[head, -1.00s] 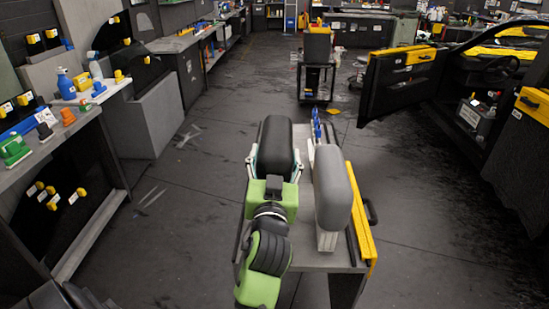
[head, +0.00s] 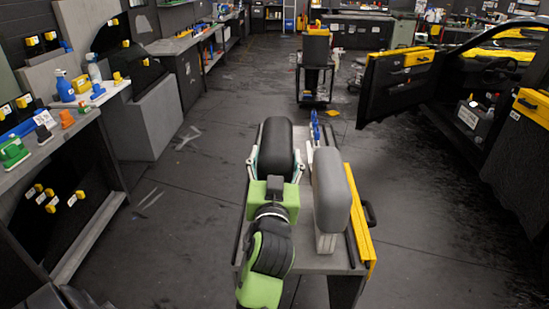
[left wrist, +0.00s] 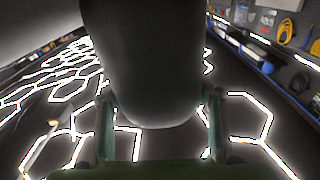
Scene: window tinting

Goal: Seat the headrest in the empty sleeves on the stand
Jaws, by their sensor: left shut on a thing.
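A black headrest (head: 275,140) is held up over the cart by my left gripper (head: 275,166). The green-bodied gripper is shut on it, with one pale finger along each side. In the left wrist view the headrest (left wrist: 155,55) is a dark block between the fingers (left wrist: 160,110). A grey headrest (head: 331,190) sits to its right on a pale stand (head: 326,242). The empty sleeves cannot be made out; the headrests and my arm cover much of that area. The black headrest's posts are not visible. My right gripper is not in view.
The grey cart top (head: 305,258) carries a yellow-edged panel (head: 359,220) along its right side and blue tools (head: 315,128) at its far end. An open car door (head: 398,82) stands to the right.

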